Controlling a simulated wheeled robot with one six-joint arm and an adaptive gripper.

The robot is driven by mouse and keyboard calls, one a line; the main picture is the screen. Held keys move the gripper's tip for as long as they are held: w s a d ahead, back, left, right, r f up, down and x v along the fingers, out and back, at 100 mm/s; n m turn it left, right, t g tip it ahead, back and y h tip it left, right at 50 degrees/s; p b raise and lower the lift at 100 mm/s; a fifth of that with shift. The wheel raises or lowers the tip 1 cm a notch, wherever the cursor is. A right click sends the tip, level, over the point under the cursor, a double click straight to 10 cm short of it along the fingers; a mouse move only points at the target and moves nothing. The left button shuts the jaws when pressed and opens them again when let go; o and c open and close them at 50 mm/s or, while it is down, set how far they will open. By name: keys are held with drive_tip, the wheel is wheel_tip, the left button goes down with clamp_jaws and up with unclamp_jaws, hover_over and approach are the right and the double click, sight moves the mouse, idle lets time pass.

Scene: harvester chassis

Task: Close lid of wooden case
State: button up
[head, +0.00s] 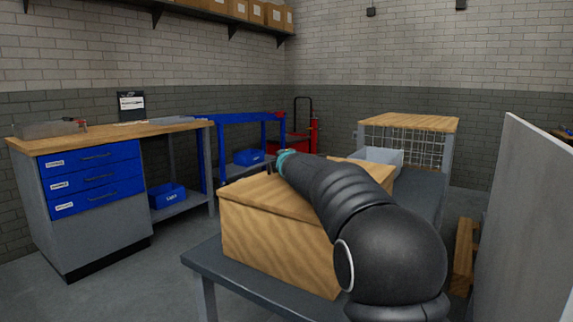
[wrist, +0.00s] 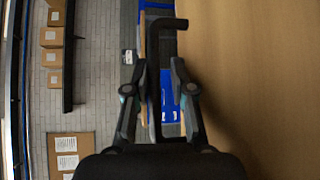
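The wooden case (head: 275,245) stands on a grey table. Its pale wooden top (head: 262,196) looks flat or nearly flat on the box, but my arm hides much of it, so I cannot tell whether the lid is fully down. In the wrist view a broad wooden surface (wrist: 260,90) fills the right side. A black L-shaped handle (wrist: 156,45) stands off it, with its end bending towards the wood. My gripper (wrist: 159,66) has its fingers apart, one on each side of the handle's bar, with gaps showing. In the head view my gripper's fingertips are hidden behind the case top.
The grey table (head: 232,278) carries the case and a pale grey bin (head: 382,156) behind it. A workbench with blue drawers (head: 95,180) stands at left. A wire-sided cabinet (head: 408,125) is at the back. A grey panel (head: 522,220) stands close at right.

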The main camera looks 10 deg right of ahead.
drive_tip(key=s, duration=0.3)
drive_tip(key=s+r, duration=0.1)
drive_tip(key=s, duration=0.6)
drive_tip(key=shift+s+d+r, duration=0.1)
drive_tip(key=shift+s+r, duration=0.15)
drive_tip(key=shift+r, duration=0.05)
drive_tip(key=shift+s, duration=0.3)
